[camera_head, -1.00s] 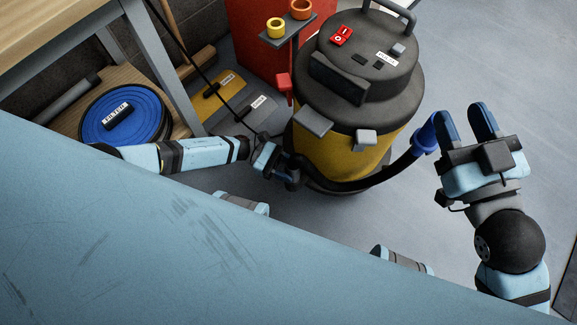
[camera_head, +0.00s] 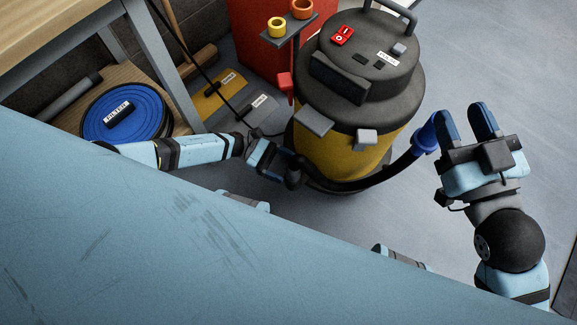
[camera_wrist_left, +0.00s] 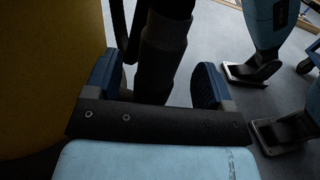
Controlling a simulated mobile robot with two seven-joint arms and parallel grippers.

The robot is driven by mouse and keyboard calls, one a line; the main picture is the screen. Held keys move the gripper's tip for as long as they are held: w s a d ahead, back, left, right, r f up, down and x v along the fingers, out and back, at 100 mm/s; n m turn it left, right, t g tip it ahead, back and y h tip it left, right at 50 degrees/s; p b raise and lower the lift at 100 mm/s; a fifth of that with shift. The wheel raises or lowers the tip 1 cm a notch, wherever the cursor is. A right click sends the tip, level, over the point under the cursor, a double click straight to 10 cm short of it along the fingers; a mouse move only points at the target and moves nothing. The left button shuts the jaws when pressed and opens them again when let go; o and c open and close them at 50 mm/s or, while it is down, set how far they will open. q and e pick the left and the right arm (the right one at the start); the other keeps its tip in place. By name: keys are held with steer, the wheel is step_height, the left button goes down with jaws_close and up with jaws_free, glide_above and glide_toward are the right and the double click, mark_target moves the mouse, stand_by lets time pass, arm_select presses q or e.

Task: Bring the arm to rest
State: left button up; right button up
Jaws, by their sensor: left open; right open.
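My left gripper (camera_head: 279,163) is low beside the vacuum cleaner (camera_head: 337,154), at the near end of the black hose (camera_head: 351,185). In the left wrist view my left gripper (camera_wrist_left: 156,76) is open, its two blue fingers apart. The dark hose (camera_wrist_left: 162,45) shows between and beyond them; whether it touches them I cannot tell. My right gripper (camera_head: 467,119) is open at the right, fingers pointing up the picture. The blue hose end (camera_head: 427,136) is close to its left finger; contact is unclear.
A workbench (camera_head: 60,30) stands at upper left, with a blue filter (camera_head: 125,112) on its lower shelf. Yellow (camera_head: 218,92) and grey (camera_head: 256,117) labelled floor pieces lie left of the vacuum. A red cabinet (camera_head: 250,50) stands behind. Floor at the right is clear.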

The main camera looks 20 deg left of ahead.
arm_select(q)
steer(key=a, duration=0.9)
steer(key=shift+w+a, duration=0.3)
steer(key=shift+w, duration=0.15)
arm_select(e)
steer(key=shift+s+a+f+m, duration=0.1)
steer(key=shift+s+f+m, duration=0.15)
steer(key=shift+m, duration=0.05)
